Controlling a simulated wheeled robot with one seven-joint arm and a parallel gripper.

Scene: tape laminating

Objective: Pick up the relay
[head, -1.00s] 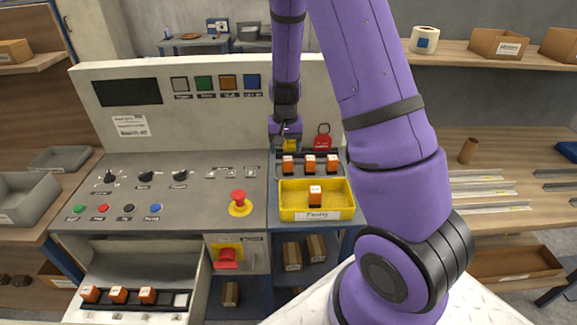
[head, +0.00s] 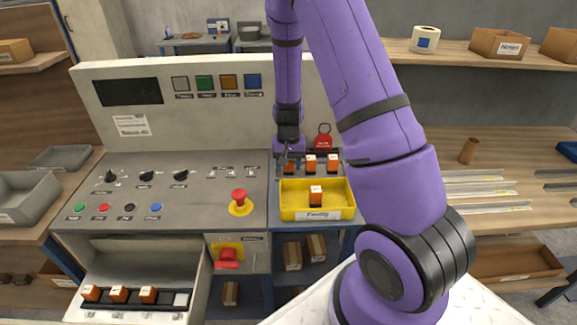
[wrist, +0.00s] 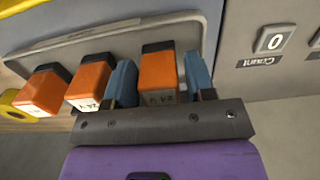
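Two more relays (wrist: 90,80) (wrist: 45,90) stand to the left there. Another relay (head: 316,195) sits in the yellow tray (head: 288,214).
Three relays (head: 118,294) and a pale piece sit in the open drawer (head: 100,272) at lower left. The control panel (head: 185,215) has a red emergency button (head: 240,200).

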